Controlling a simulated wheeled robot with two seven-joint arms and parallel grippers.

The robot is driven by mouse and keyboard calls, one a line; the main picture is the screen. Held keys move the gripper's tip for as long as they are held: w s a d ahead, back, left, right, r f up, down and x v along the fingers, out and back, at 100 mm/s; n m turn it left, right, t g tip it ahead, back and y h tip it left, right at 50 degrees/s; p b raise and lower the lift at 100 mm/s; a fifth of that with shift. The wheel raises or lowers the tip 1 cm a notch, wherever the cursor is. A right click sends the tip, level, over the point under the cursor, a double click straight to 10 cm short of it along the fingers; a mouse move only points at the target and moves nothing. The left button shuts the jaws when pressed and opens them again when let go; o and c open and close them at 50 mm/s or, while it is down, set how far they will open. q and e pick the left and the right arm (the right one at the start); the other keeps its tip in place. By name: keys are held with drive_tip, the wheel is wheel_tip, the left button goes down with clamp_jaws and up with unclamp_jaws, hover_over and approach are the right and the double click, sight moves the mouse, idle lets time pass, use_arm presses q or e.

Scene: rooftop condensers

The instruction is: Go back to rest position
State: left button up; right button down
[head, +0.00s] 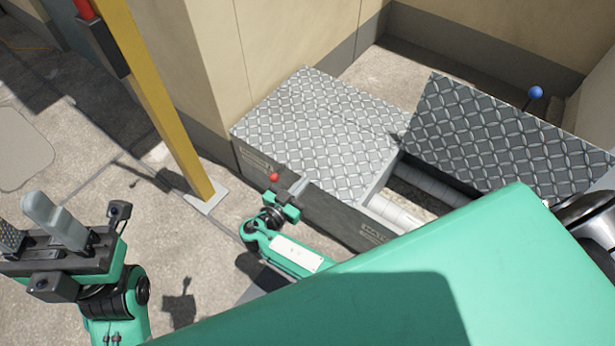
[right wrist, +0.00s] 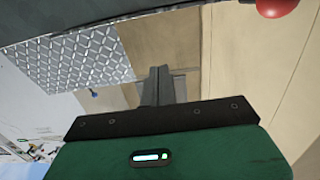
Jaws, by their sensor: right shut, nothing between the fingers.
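My right gripper (head: 298,187) is shut and empty. It is small in the head view, in front of the metal-plated box (head: 255,160), at the box's near side. Its closed fingers (right wrist: 158,85) also show in the right wrist view. A red ball (head: 273,177) is close beside it; it also shows at the top of the right wrist view (right wrist: 277,6). I cannot tell what the ball is fixed to. My left gripper (head: 32,228) is at the lower left of the head view, raised above the pavement, fingers apart and empty.
The box's left diamond-plate lid (head: 320,122) lies flat. Its right lid (head: 490,130) is tilted up, with pipes (head: 425,188) showing beneath, and a blue ball (head: 535,92) beyond it. A yellow post (head: 160,100) stands left of the box. Pavement at left is mostly clear.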

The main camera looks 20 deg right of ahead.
drive_tip(key=shift+s+a+f, duration=0.25)
drive_tip(key=shift+s+a, duration=0.2)
drive_tip(key=shift+a, duration=0.3)
drive_tip(key=shift+s+a+f, duration=0.3)
drive_tip(key=shift+s+a, duration=0.1)
drive_tip(key=shift+a, duration=0.3)
drive_tip(key=shift+s+a+f, duration=0.25)
drive_tip(key=shift+s+a, duration=0.2)
drive_tip(key=shift+a, duration=0.3)
